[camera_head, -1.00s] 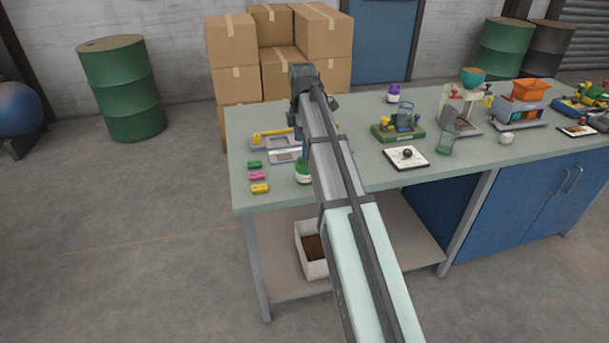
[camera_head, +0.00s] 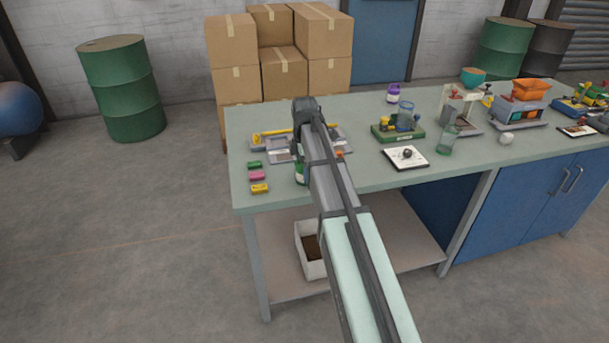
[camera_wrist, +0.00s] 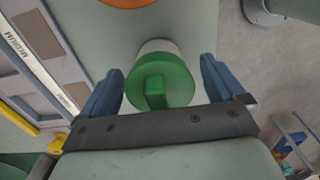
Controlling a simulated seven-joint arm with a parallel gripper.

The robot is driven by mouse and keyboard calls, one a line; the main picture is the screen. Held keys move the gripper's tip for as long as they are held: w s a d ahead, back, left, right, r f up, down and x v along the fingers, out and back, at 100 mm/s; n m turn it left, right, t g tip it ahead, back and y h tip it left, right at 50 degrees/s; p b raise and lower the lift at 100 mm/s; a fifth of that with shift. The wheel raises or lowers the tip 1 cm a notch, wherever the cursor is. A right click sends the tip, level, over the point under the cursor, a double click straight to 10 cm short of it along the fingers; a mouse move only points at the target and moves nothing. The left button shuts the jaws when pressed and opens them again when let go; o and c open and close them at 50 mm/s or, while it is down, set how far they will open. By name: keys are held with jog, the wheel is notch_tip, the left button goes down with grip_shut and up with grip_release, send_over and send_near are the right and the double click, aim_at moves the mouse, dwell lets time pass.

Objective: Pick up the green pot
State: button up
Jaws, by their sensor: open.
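The green pot (camera_wrist: 160,80) shows in the wrist view with a round green lid, a raised green grip on top and a pale body. It stands upright on the bench. In the head view, only a sliver of the green pot (camera_head: 299,173) shows beside my arm, which hides the rest. My gripper (camera_wrist: 161,64) is open, with one blue finger on each side of the lid in the picture. I see gaps between both fingers and the pot. I cannot tell how far the fingertips are above or beside it.
Green, pink and yellow blocks (camera_head: 258,177) lie at the bench's left edge. A grey tray with a yellow bar (camera_head: 270,137) is behind them. An orange round thing (camera_wrist: 125,3) is near the pot. A white board (camera_head: 406,158) and a green stand (camera_head: 385,131) are to the right.

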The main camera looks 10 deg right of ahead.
jog(key=shift+f, duration=0.2)
jog(key=c, duration=1.1)
jog(key=shift+r, duration=0.15)
notch_tip(320, 180, up, 9)
jog(key=shift+w+f, duration=0.1)
jog(key=w+d, duration=0.5)
jog(key=w, duration=0.2)
jog(key=w+d+r, duration=0.1)
jog(key=w+d, duration=0.4)
jog(key=w, duration=0.3)
jog(key=w+d, duration=0.6)
jog(key=w, duration=0.1)
jog(key=shift+w+r, duration=0.15)
jog(key=shift+r, duration=0.05)
